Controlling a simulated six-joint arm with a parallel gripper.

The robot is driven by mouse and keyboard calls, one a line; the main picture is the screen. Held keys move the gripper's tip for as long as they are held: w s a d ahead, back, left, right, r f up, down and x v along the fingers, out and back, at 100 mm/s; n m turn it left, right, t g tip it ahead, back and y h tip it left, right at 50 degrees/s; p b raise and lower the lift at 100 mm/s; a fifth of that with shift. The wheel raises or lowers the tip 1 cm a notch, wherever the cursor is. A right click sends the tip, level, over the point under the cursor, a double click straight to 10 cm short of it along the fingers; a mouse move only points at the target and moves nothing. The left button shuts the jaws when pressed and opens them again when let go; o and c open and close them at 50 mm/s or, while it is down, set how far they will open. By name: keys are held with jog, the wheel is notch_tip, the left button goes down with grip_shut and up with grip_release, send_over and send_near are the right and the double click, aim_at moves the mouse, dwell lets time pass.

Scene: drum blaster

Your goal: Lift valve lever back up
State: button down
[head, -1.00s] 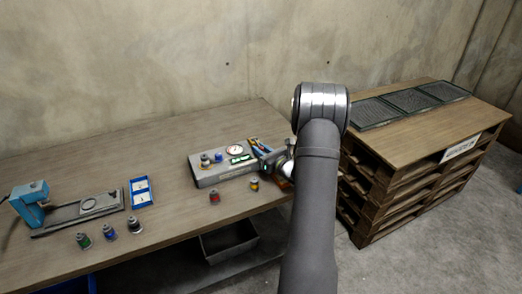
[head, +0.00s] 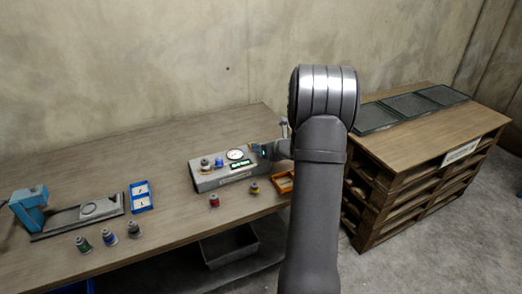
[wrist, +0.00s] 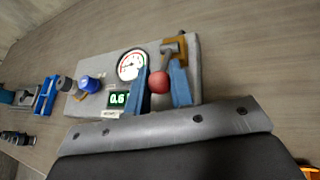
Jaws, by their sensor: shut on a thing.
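The valve lever (wrist: 166,62) runs from a brass valve body (wrist: 174,47) at the end of a grey panel box (wrist: 100,103). It ends in a red ball knob (wrist: 159,83). My gripper (wrist: 160,68) has its two blue fingers on either side of the lever, shut on it near the knob. In the head view, my gripper (head: 266,151) is at the right end of the panel box (head: 212,180), and the lever is hidden there. A round gauge (wrist: 132,64) and a green-lit display (wrist: 118,99), seeming to read 0.6, sit beside the lever.
A pallet stack (head: 400,190) stands right. The back of the bench is clear.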

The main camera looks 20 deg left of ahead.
jog(key=shift+r+g+h, duration=0.15)
jog(key=shift+g+h, duration=0.15)
dwell(0.5)
jog(key=c, duration=1.3)
grip_release()
jog(key=shift+r, duration=0.1)
jog(key=v, duration=1.7)
jog(key=shift+d, duration=0.1)
jog(key=x, duration=1.7)
